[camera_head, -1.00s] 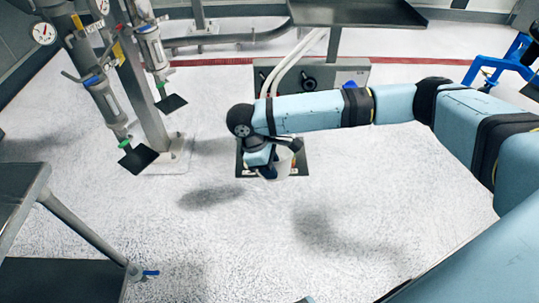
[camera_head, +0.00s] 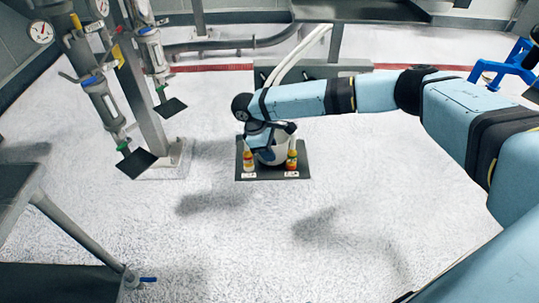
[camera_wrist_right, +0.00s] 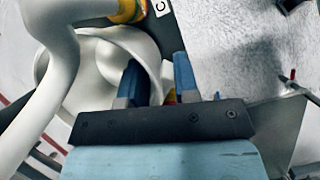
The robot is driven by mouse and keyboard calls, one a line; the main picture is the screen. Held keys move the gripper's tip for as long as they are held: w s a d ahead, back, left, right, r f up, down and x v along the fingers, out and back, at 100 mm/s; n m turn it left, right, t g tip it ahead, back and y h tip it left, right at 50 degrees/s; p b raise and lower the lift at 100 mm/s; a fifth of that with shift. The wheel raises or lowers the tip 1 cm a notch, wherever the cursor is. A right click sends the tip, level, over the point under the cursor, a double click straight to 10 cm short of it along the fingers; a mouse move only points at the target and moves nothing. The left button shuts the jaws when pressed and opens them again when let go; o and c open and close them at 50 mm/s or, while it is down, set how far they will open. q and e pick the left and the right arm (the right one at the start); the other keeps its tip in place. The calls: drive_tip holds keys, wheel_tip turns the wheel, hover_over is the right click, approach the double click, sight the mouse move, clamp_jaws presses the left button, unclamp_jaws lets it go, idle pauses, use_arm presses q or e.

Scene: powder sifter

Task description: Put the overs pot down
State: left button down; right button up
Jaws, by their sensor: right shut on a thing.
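The overs pot, a white round vessel (camera_head: 281,157), shows partly behind my right gripper (camera_head: 262,150), over the dark mat (camera_head: 270,174) on the floor. My gripper hides much of it. In the right wrist view the pot's wide white mouth (camera_wrist_right: 95,70) fills the upper left. The right gripper's blue fingers (camera_wrist_right: 158,80) straddle its wall, one inside the mouth and one outside, shut on it. I cannot tell whether the pot's base touches the mat. My left gripper is in no view.
Two small yellow-and-red containers stand on the mat, a left one (camera_head: 249,161) and a right one (camera_head: 292,160), close to the pot. White hoses (camera_head: 300,55) come down behind, and one (camera_wrist_right: 45,90) passes close by. A steel post (camera_head: 145,90) stands left. The front floor is clear.

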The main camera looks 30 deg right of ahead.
drive_tip(key=shift+f, duration=0.75)
drive_tip(key=shift+f, duration=0.1)
drive_tip(key=o, duration=1)
